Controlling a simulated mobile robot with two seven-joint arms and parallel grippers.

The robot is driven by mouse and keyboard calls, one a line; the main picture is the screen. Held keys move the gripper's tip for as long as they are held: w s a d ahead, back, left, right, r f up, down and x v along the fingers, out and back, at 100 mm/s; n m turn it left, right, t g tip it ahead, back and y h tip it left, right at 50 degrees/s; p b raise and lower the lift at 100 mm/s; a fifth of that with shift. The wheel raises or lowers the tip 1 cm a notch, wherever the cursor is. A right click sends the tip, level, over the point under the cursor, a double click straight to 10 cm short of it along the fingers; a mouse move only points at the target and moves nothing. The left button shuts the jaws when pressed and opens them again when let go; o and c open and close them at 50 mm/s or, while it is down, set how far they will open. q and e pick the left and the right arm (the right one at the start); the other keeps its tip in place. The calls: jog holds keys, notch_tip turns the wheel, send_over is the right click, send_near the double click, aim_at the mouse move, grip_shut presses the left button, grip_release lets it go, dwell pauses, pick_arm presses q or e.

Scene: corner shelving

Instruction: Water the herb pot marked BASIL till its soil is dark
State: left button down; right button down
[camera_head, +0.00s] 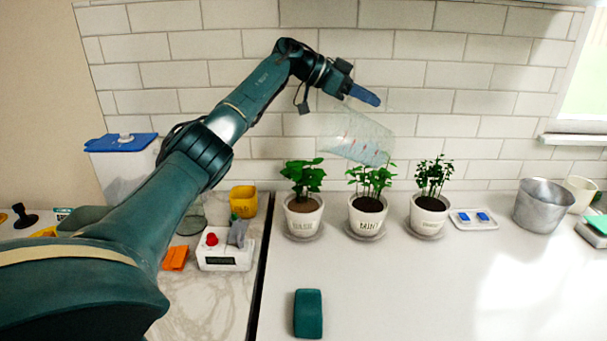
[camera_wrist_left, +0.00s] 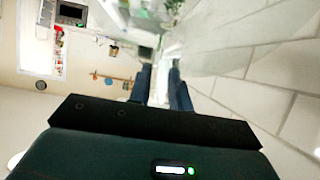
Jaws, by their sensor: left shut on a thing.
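The BASIL pot (camera_head: 303,222) stands on a saucer at the left of three potted herbs, with brown soil (camera_head: 303,204) under green leaves. The MINT pot (camera_head: 367,222) stands to its right with darker soil. My left gripper (camera_head: 364,96) is shut on a clear jug (camera_head: 345,132), high in front of the tiled wall. The jug is tilted, its lower end down to the right over the MINT leaves; bluish water and red marks show in it. No stream is visible. In the left wrist view my fingers (camera_wrist_left: 160,90) are close together; the jug is blurred. My right gripper is not visible.
A third herb pot (camera_head: 429,217), a tray with blue items (camera_head: 474,219) and a metal bucket (camera_head: 542,206) stand to the right. A white timer-like device (camera_head: 225,256) and yellow cup (camera_head: 243,201) stand left. A teal block (camera_head: 308,313) lies in front; the counter's right front is clear.

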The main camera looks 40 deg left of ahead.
pick_arm(q)
jog(key=shift+s+a+r+h, duration=0.1)
jog(key=shift+s+a+h, duration=0.15)
jog(key=shift+h, duration=0.05)
dwell(0.9)
